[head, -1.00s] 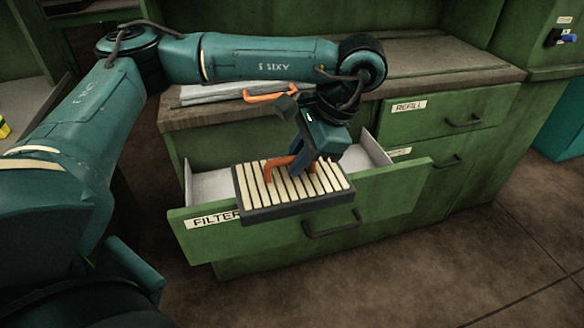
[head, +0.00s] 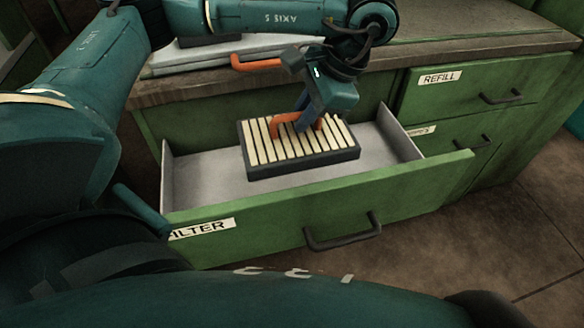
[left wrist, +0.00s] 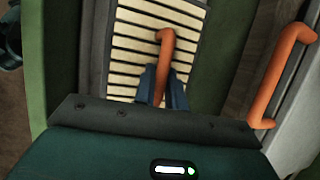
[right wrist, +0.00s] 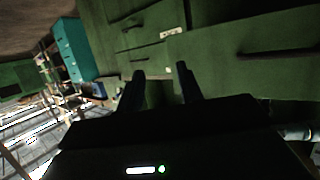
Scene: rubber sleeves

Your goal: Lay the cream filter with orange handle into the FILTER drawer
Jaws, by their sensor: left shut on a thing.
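The cream filter (head: 262,147) has pleats, a dark frame and an orange handle (head: 283,121). My left gripper (head: 308,122) is shut on this handle, which also shows between its fingers in the left wrist view (left wrist: 166,48). The filter is roughly level and appears within the opening of the FILTER drawer (head: 275,236). I cannot tell whether it touches the drawer floor. The drawer is pulled out and looks otherwise empty, with a pale interior. My right gripper (right wrist: 162,84) is open and empty, facing green cabinet fronts.
A grey slab with another orange handle (head: 256,63) lies on the counter (head: 440,50) behind the drawer; that handle also shows at the right of the left wrist view (left wrist: 276,85). The REFILL drawer (head: 470,95) at right is shut. Free drawer floor lies left of the filter.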

